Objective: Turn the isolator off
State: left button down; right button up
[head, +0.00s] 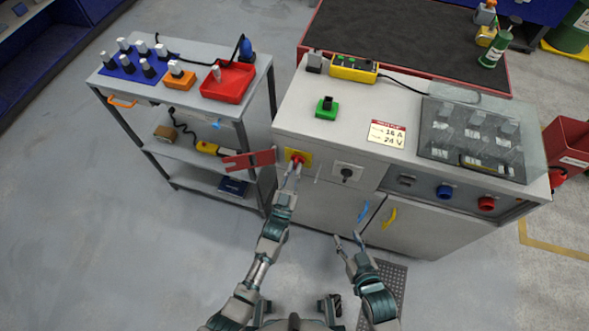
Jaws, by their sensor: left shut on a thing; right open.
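The isolator (305,155) is a yellow plate with a red knob on the front of the grey cabinet, near its left end. My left gripper (293,168) is at the red knob and shut on it; its fingers cover part of the knob. The knob's exact angle is too small to read. A red hasp-like piece (250,160) sticks out to the left of the plate. My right gripper (348,240) is open and empty, low in front of the cabinet doors.
A black switch (346,174) on a pale plate is right of the isolator. Blue (445,192) and red (487,203) round fittings sit further right. A shelf cart (150,92) stands left. The cabinet top holds a green block (327,110) and a clear cover (478,135).

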pick_arm(q)
jog(key=c, duration=1.3)
grip_release()
jog(key=shift+f, duration=0.55)
jog(key=shift+o, duration=0.5)
jog(key=shift+r, duration=0.25)
jog(key=v, duration=1.2)
jog(key=shift+a, duration=0.1)
